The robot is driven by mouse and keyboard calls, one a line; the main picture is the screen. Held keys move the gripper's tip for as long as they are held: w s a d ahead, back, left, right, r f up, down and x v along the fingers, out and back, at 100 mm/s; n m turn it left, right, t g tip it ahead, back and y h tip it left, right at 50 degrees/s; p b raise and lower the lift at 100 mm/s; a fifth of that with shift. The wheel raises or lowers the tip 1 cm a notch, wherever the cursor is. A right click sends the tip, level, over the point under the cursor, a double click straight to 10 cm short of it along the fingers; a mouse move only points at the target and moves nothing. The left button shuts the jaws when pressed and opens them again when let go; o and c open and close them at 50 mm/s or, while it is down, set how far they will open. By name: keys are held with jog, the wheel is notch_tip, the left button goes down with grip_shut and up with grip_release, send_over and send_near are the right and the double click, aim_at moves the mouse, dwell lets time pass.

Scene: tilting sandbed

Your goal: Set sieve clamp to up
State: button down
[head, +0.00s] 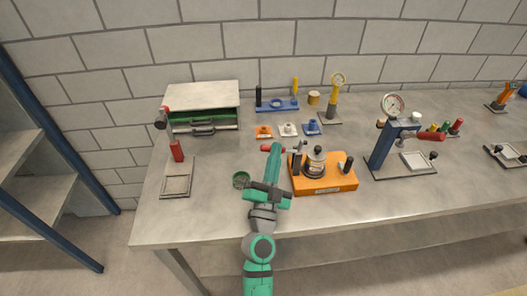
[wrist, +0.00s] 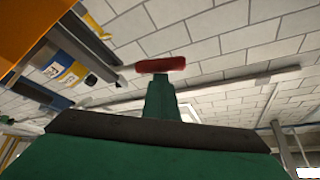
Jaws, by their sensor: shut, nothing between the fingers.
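The sieve stand has an orange base (head: 325,186) with a dark and silver round stack (head: 315,162) on it and black upright parts at its sides. A red handle (head: 266,149), which looks like the clamp's lever grip, sticks out level at the stand's back left. My gripper (head: 276,147) is shut and empty, its tip at this handle. In the wrist view the red handle (wrist: 160,65) lies crosswise just beyond the green fingertips; whether they touch is unclear. A dark bar (wrist: 92,58) comes from the left towards it. The clamp's pivot is hard to make out.
A press with a red lever (head: 177,150) stands left, a blue press with a gauge (head: 382,146) right. Small orange, white and blue blocks (head: 288,129) sit behind. The front left tabletop is clear.

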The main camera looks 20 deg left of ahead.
jog(key=shift+a+f, duration=0.1)
jog(key=shift+f, duration=0.15)
dwell(0.5)
jog(key=shift+d+r, duration=0.7)
jog(key=shift+r, duration=1.35)
jog(key=d+v, duration=0.1)
jog(key=v, duration=0.9)
jog(key=shift+d+f, duration=0.2)
jog(key=shift+f, duration=0.05)
